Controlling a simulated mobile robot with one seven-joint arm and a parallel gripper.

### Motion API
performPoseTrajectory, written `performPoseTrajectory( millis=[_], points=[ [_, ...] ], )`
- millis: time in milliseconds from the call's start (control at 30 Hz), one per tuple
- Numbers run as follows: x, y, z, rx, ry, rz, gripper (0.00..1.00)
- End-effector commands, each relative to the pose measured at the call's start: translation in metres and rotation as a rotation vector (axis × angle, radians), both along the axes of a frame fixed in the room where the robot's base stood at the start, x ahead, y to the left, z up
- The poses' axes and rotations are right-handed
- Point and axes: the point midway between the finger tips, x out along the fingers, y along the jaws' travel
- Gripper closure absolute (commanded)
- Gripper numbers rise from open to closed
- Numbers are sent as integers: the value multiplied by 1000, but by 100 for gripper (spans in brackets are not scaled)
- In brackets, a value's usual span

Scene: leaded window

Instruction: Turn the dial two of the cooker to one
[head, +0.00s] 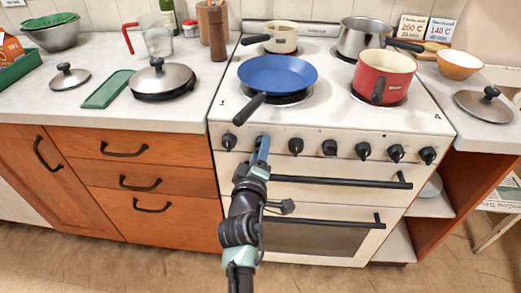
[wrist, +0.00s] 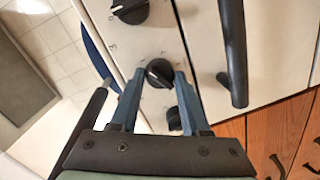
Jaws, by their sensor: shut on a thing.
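The white cooker (head: 300,120) has a row of several black dials on its front panel. My gripper (head: 262,145) is at the second dial from the left and hides it in the head view. In the wrist view, this black dial two (wrist: 158,73) sits between the two blue fingers of my gripper (wrist: 159,76), which are shut on its sides. Its pointer and setting are too small to read. Dial one (head: 228,141) is just left of my gripper, and the third dial (head: 296,146) is to its right.
A blue pan (head: 277,75) stands on the front left burner, its black handle (head: 252,106) reaching toward the front edge above my gripper. A red pot (head: 384,75) stands front right. The upper oven handle (head: 340,182) runs below the dials. Wooden drawers (head: 140,183) are at left.

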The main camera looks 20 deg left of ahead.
Motion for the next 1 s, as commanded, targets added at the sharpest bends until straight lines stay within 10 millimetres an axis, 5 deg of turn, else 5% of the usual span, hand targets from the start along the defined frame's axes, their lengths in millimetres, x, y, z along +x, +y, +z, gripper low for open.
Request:
performPoseTrajectory(
  millis=[33, 67, 200, 633, 1000],
  points=[
    [0, -1, 0, 0, 1, -2, 100],
    [0, -1, 0, 1, 1, -2, 50],
    [0, -1, 0, 1, 1, -2, 25],
    [-7, -2, 1, 2, 0, 0, 25],
    [-69, -16, 7, 2, 4, -1, 25]
  ],
)
